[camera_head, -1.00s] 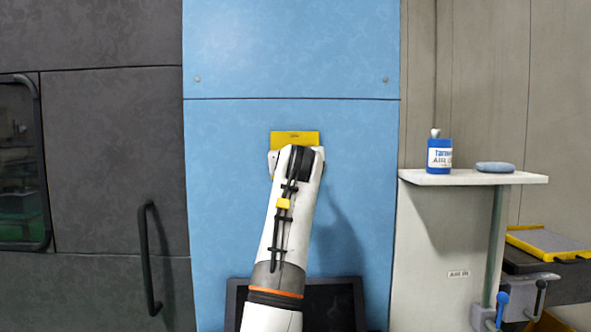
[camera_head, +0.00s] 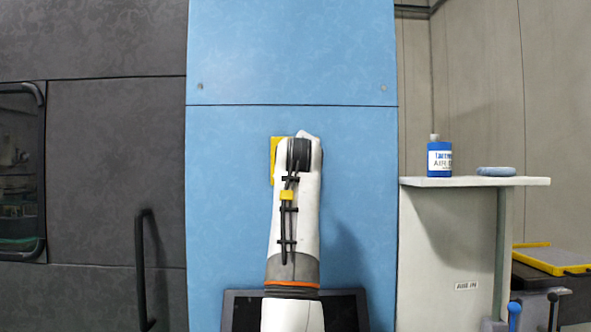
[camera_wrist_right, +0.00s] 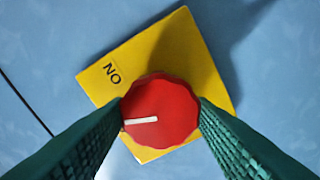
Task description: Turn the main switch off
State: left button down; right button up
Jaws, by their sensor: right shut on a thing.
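The main switch is a round red knob (camera_wrist_right: 168,98) with a white mark on a yellow plate (camera_wrist_right: 205,55), which is fixed to a blue panel. In the right wrist view the knob sits between the green fingers of my right gripper (camera_wrist_right: 160,112), which is shut on it. The white mark points left in that view. Letters reading as "NO" or an upside-down "ON" are at the plate's upper left. In the head view only the left edge of the plate (camera_head: 274,165) shows; my right arm hides the knob and fingers. My left gripper is not in view.
A dark cabinet with a black handle (camera_head: 140,270) is left of the blue panel (camera_head: 235,220). A dark screen (camera_head: 343,310) is below my arm. At right, a shelf (camera_head: 425,182) holds a blue-and-white bottle (camera_head: 439,160) and a blue oval item (camera_head: 496,171).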

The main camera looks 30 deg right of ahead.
jog(key=shift+n+b, duration=0.75)
jog(key=shift+n, duration=1.55)
jog(key=o, duration=1)
jog(key=shift+a, duration=0.1)
jog(key=shift+c, duration=0.2)
jog(key=b+v, duration=0.5)
jog(key=v, duration=0.7)
jog(key=shift+b, duration=0.35)
jog(key=shift+f, duration=0.15)
